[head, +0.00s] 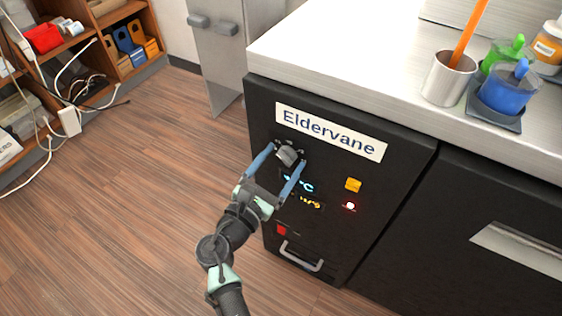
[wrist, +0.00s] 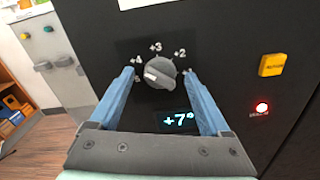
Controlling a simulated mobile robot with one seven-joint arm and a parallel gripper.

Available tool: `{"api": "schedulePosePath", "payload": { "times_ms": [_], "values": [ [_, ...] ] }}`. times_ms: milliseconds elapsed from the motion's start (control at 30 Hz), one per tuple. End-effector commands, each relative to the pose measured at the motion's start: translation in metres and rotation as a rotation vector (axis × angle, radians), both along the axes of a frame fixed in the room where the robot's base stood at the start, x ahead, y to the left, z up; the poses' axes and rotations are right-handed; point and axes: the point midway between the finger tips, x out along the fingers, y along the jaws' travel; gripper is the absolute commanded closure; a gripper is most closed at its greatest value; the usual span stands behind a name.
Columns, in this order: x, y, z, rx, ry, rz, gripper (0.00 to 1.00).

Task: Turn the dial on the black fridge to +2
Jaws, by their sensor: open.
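The black fridge (head: 390,190) stands under the counter, with an "Eldervane" label at its top. Its grey dial (wrist: 160,72) has marks around it; I read +4, +3 and +2 from left to right. A light mark on the dial's face lies left of centre, on the side away from +2. A lit display (wrist: 178,120) below it reads about +7°. My gripper (wrist: 157,76) is open, its blue fingers on the left and right of the dial, with visible gaps. In the head view my gripper (head: 287,154) reaches the dial from below; contact cannot be told.
A yellow button (wrist: 272,64) and a red light (wrist: 262,107) sit right of the dial. A handle (head: 301,258) is low on the fridge. The counter (head: 370,60) overhangs above, with a metal cup (head: 446,82). Open floor (head: 140,180) lies left.

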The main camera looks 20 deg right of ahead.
Motion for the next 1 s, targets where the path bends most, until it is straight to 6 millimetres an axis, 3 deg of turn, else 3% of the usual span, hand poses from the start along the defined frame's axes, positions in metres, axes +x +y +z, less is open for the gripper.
{"api": "schedulePosePath", "payload": {
  "times_ms": [67,500,1000],
  "values": [
    [-0.0001,0.0001,0.0001,0.0,0.0,0.0,0.21],
    [-0.0003,0.0004,0.0,0.0,0.0,0.0,1.0],
    [-0.0004,0.0006,-0.0015,0.077,-0.1,0.001,1.0]
  ]
}}
